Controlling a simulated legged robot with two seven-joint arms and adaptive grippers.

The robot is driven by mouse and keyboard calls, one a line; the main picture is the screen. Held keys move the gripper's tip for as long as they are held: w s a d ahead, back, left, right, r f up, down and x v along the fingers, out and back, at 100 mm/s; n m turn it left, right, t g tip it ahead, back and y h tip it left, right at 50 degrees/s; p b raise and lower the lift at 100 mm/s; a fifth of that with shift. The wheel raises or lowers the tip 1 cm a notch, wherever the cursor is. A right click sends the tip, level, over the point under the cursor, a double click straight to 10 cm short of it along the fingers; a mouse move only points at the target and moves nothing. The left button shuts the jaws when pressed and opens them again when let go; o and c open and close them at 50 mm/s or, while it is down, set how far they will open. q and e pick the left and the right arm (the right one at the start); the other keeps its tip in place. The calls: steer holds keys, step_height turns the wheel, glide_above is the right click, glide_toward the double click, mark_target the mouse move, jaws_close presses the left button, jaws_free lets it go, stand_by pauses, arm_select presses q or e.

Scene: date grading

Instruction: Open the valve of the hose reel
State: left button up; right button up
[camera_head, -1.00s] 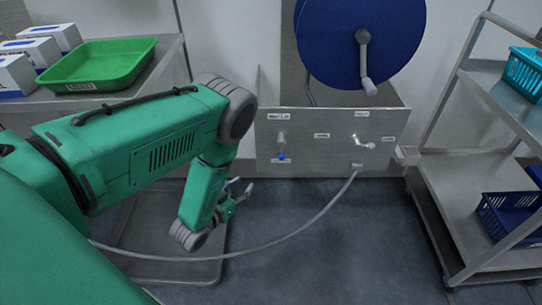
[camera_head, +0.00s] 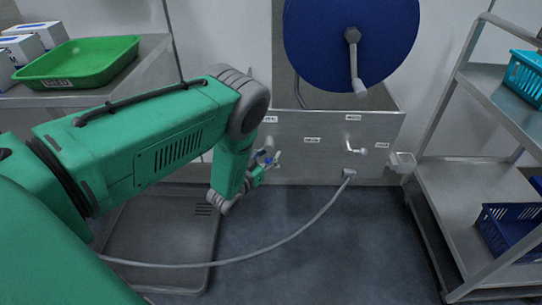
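The hose reel is a large blue disc (camera_head: 352,38) with a grey crank (camera_head: 354,70), mounted above a steel panel (camera_head: 320,165) at the back. A small valve with a blue tip (camera_head: 276,157) is at the panel's left side, partly hidden by my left gripper. A lever with a white end (camera_head: 358,151) sits on the panel's right side, above the hose outlet. My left gripper (camera_head: 268,162) is at the blue-tipped valve in the picture. Its fingers are small and overlap the valve, so I cannot tell whether they touch it or are closed. My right gripper is not in view.
A grey hose (camera_head: 290,239) runs from the outlet across the floor and over a grey floor tray (camera_head: 150,275). A steel shelf (camera_head: 455,190) with blue baskets stands at right. A green tray (camera_head: 80,62) and white boxes sit on the left table. Floor between is clear.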

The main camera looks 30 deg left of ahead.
arm_select(q)
steer(key=shift+w, duration=0.25)
steer(key=shift+a+f, duration=0.15)
steer(key=shift+a, duration=0.35)
jaws_close()
steer(key=shift+w+d, duration=0.1)
steer(key=shift+d, duration=0.15)
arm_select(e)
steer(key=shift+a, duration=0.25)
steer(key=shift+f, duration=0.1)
